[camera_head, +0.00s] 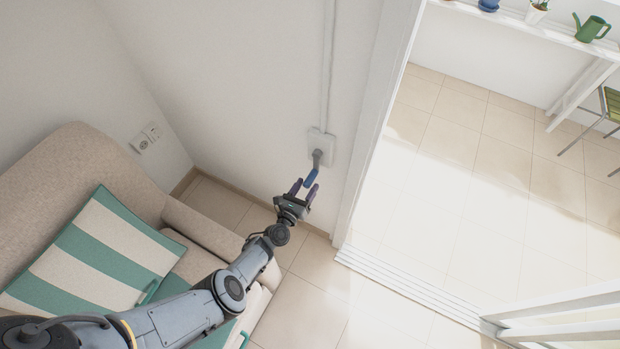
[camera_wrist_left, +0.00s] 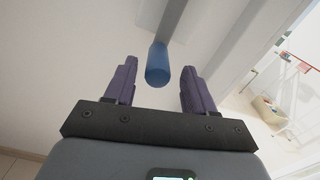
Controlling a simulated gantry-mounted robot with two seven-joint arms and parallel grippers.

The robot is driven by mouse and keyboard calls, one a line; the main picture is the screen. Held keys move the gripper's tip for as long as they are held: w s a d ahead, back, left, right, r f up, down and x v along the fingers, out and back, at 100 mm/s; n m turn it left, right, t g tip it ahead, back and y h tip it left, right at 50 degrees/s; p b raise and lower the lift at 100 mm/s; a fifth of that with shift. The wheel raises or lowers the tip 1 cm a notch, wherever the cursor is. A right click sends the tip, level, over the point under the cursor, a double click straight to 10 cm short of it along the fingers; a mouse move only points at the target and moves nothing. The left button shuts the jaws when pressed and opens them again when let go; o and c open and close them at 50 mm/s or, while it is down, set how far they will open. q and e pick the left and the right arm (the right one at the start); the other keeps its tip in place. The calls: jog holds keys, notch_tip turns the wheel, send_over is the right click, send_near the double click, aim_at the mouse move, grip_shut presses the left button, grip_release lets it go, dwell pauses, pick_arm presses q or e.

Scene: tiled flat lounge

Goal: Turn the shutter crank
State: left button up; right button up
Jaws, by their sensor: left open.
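The shutter crank (camera_head: 313,172) is on the wall beside the door frame. It has a grey arm from a light wall plate (camera_head: 325,141) and a blue handle that points down. In the left wrist view the blue handle (camera_wrist_left: 158,66) shows end-on between the purple fingers, a little beyond or level with their tips; the exact depth is hard to tell. My left gripper (camera_head: 305,187) is open, with a finger on either side of the handle's line. It also shows in the left wrist view (camera_wrist_left: 157,72), with gaps on both sides of the handle. My right gripper is out of view.
A beige sofa (camera_head: 75,151) with a green-and-white striped cushion (camera_head: 95,258) lies under my left arm. The white door frame (camera_head: 377,110) stands close right of the crank. Beyond it is an open tiled floor (camera_head: 470,180). A wall socket (camera_head: 141,142) is at left.

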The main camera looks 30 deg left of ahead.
pick_arm(q)
jog(key=s+p, duration=0.2)
jog(key=s, duration=0.5)
jog(key=shift+d, duration=0.1)
